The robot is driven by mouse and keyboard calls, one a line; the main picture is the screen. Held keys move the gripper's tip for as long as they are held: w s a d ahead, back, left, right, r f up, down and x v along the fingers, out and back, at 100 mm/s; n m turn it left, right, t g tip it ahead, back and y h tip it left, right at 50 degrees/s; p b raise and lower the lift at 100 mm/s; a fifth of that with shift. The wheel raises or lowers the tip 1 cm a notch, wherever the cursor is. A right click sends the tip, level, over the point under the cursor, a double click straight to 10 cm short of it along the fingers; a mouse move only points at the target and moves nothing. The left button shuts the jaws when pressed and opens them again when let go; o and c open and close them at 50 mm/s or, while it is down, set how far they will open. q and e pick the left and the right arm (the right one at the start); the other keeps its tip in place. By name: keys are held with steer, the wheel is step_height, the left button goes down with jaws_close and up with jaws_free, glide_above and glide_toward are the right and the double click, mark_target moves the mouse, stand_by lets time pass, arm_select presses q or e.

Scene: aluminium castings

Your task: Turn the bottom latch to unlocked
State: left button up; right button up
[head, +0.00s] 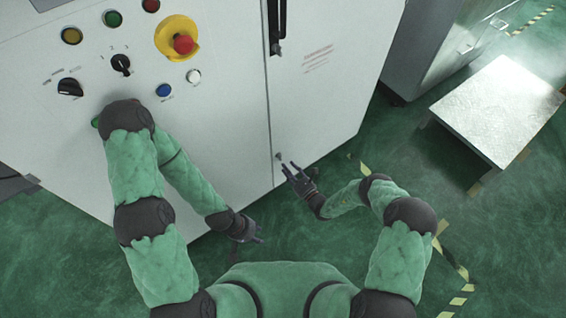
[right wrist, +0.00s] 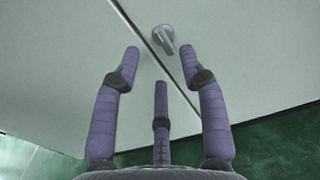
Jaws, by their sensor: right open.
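The bottom latch (right wrist: 165,39) is a small grey knob low on the white cabinet door, beside the door seam; in the head view it is a small dark spot (head: 278,156). My right gripper (head: 289,167) is at the latch; in the right wrist view its purple fingers (right wrist: 160,62) are spread open, with the latch just beyond and between the tips, apart from them. My left gripper (head: 256,238) is low in front of the cabinet, away from the latch; its finger opening is too small to tell.
The white cabinet (head: 225,110) carries a red emergency button (head: 183,44), a black selector (head: 121,64) and several other buttons. A long black door handle (head: 276,25) is above the latch. A low metal table (head: 500,105) stands at the right. Green floor with yellow-black tape is open between.

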steer(key=v, duration=0.6)
steer(key=shift+s, duration=0.15)
stand_by(0.3)
